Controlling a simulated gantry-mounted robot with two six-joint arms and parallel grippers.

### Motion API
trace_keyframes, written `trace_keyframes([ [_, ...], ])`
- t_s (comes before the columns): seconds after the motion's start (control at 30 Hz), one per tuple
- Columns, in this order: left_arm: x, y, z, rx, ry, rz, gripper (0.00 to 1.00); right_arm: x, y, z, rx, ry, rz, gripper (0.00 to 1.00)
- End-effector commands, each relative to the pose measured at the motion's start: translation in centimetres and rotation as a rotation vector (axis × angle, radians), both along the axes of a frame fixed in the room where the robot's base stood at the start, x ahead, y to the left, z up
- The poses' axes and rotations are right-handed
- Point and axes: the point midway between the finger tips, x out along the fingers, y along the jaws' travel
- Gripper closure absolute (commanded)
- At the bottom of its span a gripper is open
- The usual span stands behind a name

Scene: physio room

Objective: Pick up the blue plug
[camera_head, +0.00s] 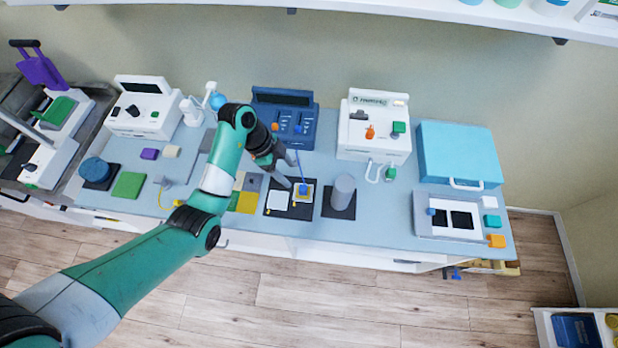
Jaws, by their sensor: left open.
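A small blue plug (303,189) rests on a pale pad with a yellow border, on a black mat (274,208). A thin blue cable runs up from it toward the dark blue device (284,118) at the back of the bench. My left gripper (288,170) is open and empty, just above and to the left of the plug. It appears apart from the plug, though its exact height is hard to tell. My right gripper is not in view.
A grey cylinder (344,190) stands on a dark mat just right of the plug. A white device (374,128) and a light blue box (459,154) stand along the back. A white tray (447,232) is at the right.

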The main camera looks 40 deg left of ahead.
Motion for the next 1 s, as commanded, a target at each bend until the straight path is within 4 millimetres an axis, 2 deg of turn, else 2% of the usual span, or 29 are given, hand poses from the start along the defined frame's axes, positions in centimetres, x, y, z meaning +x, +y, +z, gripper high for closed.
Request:
trace_keyframes([
  [0.17, 0.2, -0.2, -0.9, 0.000, -0.003, 0.000, 0.32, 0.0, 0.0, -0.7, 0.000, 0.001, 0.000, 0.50],
  [0.43, 1.4, -1.7, -5.5, 0.001, -0.004, -0.004, 0.32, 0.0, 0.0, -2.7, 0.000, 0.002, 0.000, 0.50],
  [0.67, 1.7, -2.0, -6.2, 0.002, -0.007, -0.003, 0.32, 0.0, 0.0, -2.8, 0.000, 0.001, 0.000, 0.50],
  [0.9, 2.5, -3.0, -10.0, 0.001, -0.006, -0.004, 0.32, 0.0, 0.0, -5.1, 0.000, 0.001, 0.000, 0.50],
  [1.0, 2.8, -3.3, -10.9, 0.001, -0.006, -0.003, 0.32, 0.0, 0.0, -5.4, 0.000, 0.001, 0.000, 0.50],
])
